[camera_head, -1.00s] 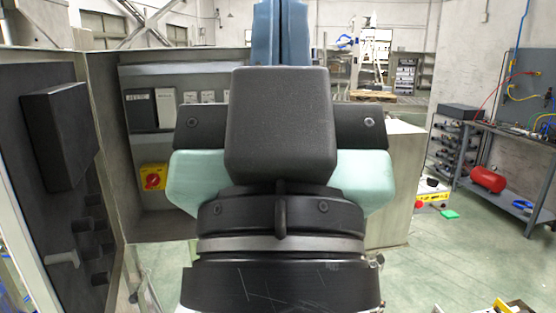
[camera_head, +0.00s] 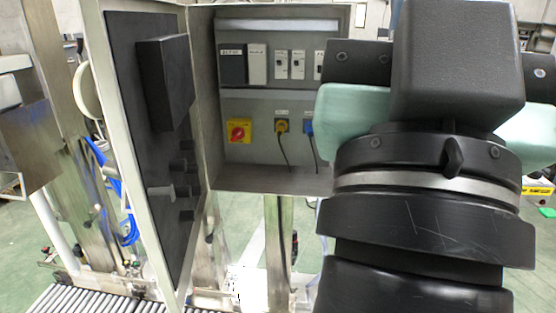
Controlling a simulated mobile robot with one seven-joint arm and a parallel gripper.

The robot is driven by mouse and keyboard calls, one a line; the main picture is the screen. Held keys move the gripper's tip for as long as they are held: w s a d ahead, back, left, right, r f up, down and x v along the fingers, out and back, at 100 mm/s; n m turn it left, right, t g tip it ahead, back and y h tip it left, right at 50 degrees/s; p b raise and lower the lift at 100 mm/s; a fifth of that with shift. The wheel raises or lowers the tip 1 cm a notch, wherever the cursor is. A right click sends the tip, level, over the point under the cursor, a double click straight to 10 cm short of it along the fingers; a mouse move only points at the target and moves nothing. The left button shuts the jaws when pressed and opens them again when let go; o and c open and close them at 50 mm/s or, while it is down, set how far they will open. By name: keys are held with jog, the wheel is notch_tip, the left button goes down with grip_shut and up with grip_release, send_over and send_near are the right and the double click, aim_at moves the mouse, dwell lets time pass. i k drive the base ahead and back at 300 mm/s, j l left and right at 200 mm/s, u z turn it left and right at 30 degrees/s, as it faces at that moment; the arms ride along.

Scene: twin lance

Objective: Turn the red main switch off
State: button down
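The red main switch (camera_head: 237,132) is a round red knob on a yellow square plate (camera_head: 248,125). It sits at the lower left of the back panel inside an open grey cabinet (camera_head: 272,180). The knob is too small to read its exact setting. My arm's end (camera_head: 455,70) fills the right of the view, to the right of the switch and apart from it. Its dark housing and pale green parts show, but the gripper's fingers are hidden.
The cabinet door (camera_head: 130,60) stands open on the left, with a black box (camera_head: 165,82) on its inside. Yellow (camera_head: 281,126) and blue (camera_head: 308,127) plugs with cables are right of the switch. Breakers (camera_head: 281,64) line the upper row. A roller conveyor (camera_head: 85,300) lies below left.

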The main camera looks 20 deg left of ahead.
aim_at(237, 133)
jog(key=i+j+u, duration=0.1)
jog(key=i+u, duration=0.6)
jog(key=k+j, duration=0.05)
